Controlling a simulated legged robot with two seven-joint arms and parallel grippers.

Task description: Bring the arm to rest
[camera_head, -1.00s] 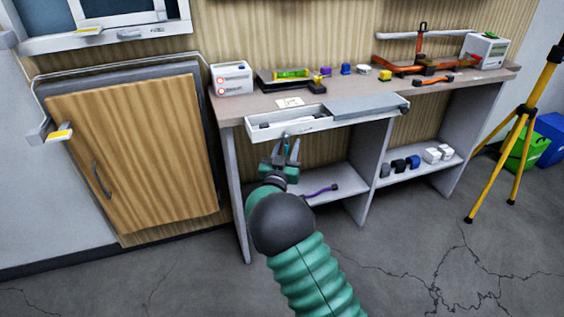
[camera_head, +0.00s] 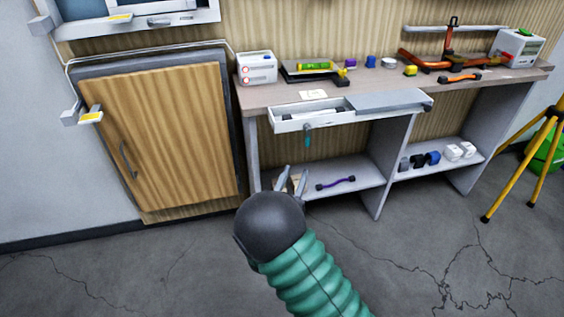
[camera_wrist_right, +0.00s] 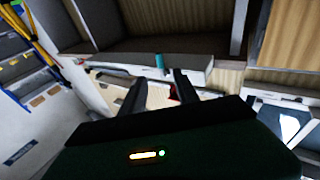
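My right gripper (camera_head: 291,181) shows in the head view in front of the workbench, below the open drawer (camera_head: 300,119) and near the lower shelf. Its two fingers stand apart with nothing seen between them. In the right wrist view the gripper (camera_wrist_right: 160,80) also has its fingers spread. A small teal thing (camera_head: 308,137) hangs at the front of the drawer; it also shows in the right wrist view (camera_wrist_right: 160,62), beyond the fingertips. My left gripper is in neither view.
The bench top (camera_head: 390,86) holds a white box (camera_head: 257,68), a green level (camera_head: 314,66) and orange tools. A purple tool (camera_head: 336,183) lies on the lower shelf (camera_head: 360,176). A wooden cabinet (camera_head: 160,135) stands left, a yellow tripod (camera_head: 520,175) right. The floor in front is clear.

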